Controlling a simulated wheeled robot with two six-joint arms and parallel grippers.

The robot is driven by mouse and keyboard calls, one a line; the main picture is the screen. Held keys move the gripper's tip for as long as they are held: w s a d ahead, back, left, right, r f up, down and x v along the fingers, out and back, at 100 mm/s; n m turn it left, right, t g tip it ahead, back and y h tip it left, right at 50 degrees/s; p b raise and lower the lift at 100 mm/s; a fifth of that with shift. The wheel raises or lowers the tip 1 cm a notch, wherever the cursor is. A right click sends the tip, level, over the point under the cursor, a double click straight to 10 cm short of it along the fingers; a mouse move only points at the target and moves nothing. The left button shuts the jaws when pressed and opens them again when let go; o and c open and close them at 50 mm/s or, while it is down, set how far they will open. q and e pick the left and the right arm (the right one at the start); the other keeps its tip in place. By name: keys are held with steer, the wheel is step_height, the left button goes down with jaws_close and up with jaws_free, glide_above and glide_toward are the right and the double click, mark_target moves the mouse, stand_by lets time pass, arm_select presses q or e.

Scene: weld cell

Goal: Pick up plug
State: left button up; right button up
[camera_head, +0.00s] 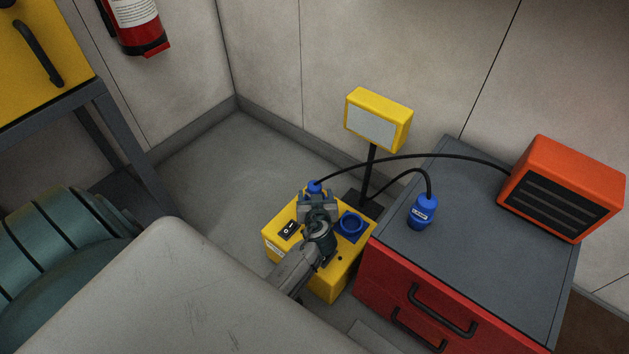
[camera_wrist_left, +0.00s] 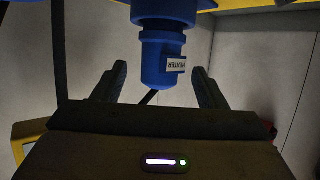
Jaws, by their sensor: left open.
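A blue plug labelled HEATER (camera_wrist_left: 165,62) shows between my left gripper's fingers in the left wrist view, its wide end at a blue socket part. In the head view this plug (camera_head: 314,187) is at the yellow power box (camera_head: 335,283), partly hidden by my left gripper (camera_head: 317,202). That gripper is open, its fingers on either side of the plug; I cannot tell whether they touch it. A blue socket (camera_head: 351,224) on the box is empty. My right gripper is not in view.
An orange heater (camera_head: 562,188) stands on the red cabinet (camera_head: 465,302). A black cable (camera_head: 400,156) arches from it to the box plug. A yellow lamp (camera_head: 378,117) stands on a post behind the box. A rocker switch (camera_head: 288,229) is on the box.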

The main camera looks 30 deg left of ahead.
arm_select(q)
steer(key=b+x, duration=0.1)
steer(key=x, duration=0.4)
steer(key=shift+w+a, duration=0.25)
steer(key=shift+c, duration=0.5)
steer(key=c, duration=1.1)
